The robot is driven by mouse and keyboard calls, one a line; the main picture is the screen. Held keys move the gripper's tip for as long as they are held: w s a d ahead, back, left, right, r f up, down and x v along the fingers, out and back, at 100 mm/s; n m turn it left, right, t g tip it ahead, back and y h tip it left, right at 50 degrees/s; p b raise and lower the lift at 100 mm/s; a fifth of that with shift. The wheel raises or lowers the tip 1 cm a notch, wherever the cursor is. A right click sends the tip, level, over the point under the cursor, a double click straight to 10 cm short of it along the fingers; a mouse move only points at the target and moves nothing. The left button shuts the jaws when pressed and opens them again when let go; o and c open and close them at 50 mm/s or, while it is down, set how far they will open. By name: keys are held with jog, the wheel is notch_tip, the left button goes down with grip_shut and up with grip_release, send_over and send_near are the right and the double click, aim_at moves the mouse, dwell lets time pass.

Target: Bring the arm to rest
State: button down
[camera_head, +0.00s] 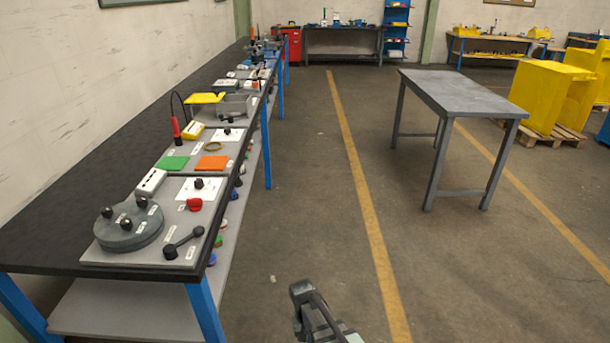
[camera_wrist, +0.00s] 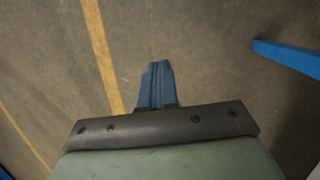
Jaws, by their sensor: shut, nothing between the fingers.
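My gripper (camera_wrist: 157,68) shows in the wrist view with its two blue fingers together, and nothing is between them. It points down over bare floor, clear of any object. In the head view, part of my arm shows at the bottom middle, to the right of the long workbench; the fingertips cannot be made out there.
The long workbench (camera_head: 60,225) on the left carries a round grey base (camera_head: 128,232), a dark lever (camera_head: 184,242), and green (camera_head: 172,162) and orange (camera_head: 212,162) plates. A grey table (camera_head: 460,92) stands at the right. The floor between (camera_head: 320,200) is free. A blue leg (camera_wrist: 285,57) is near.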

jog(key=s+d+f+g, duration=0.1)
jog(key=s+d+f, duration=0.3)
jog(key=s, duration=0.5)
jog(key=s+d+f+g+y, duration=0.1)
jog(key=s+d+f, duration=0.3)
jog(key=s, duration=0.6)
jog(key=s+d+f+g+y, duration=0.1)
jog(key=s+d+f, duration=0.4)
jog(key=s, duration=0.5)
jog(key=shift+d+m+g, duration=0.3)
jog(key=shift+d+g, duration=0.1)
jog(key=shift+d, duration=0.35)
jog(key=shift+s, duration=0.1)
